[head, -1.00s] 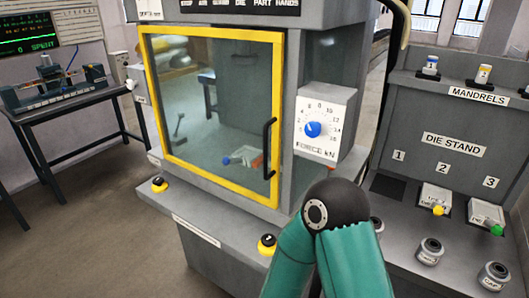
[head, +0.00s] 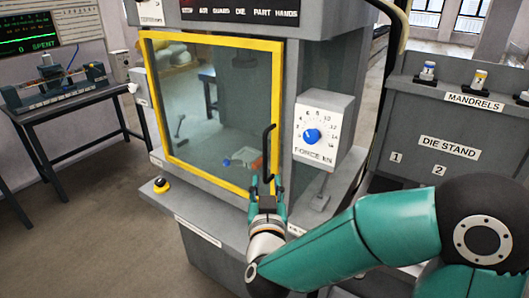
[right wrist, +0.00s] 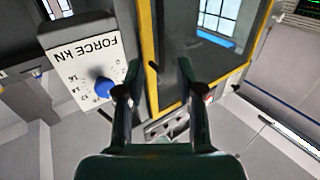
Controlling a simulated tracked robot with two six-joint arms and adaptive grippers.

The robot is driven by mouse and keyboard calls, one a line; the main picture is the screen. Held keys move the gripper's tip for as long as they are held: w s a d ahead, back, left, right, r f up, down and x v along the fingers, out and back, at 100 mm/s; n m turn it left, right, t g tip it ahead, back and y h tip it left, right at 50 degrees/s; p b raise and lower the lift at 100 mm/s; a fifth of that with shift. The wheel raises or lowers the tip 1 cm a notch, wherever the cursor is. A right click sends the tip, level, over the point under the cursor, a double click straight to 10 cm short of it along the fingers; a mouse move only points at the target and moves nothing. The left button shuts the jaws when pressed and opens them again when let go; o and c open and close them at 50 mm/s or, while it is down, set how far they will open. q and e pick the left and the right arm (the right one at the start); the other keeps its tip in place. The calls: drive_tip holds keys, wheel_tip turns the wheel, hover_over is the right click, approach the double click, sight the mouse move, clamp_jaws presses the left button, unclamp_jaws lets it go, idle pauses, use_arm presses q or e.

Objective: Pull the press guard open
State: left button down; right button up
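The press guard is a clear pane in a yellow frame (head: 212,41), and it looks closed over the press front. Its black vertical handle (head: 269,150) is on the guard's right side. My right gripper (head: 267,188) is at the handle's lower end, with its fingers spread to either side. In the right wrist view the fingers (right wrist: 158,74) are apart, and the yellow frame (right wrist: 149,45) shows beyond them. I cannot tell whether either finger touches the handle. My left gripper is not in view.
The force dial box (head: 324,128) sticks out just right of the handle. A yellow-based button (head: 161,186) is on the ledge at left. The die stand (head: 450,120) is at right, partly hidden by my arm. A bench (head: 75,97) stands at left, with open floor before it.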

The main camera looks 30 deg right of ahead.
sight(266, 158)
drive_tip(key=p+x, duration=0.2)
drive_tip(key=x, duration=0.9)
drive_tip(key=shift+w+d+f+p, duration=0.1)
drive_tip(key=shift+w+d+p, duration=0.05)
drive_tip(key=shift+w+p, duration=0.15)
drive_tip(key=shift+s, duration=0.1)
drive_tip(key=shift+c, duration=0.2)
clamp_jaws()
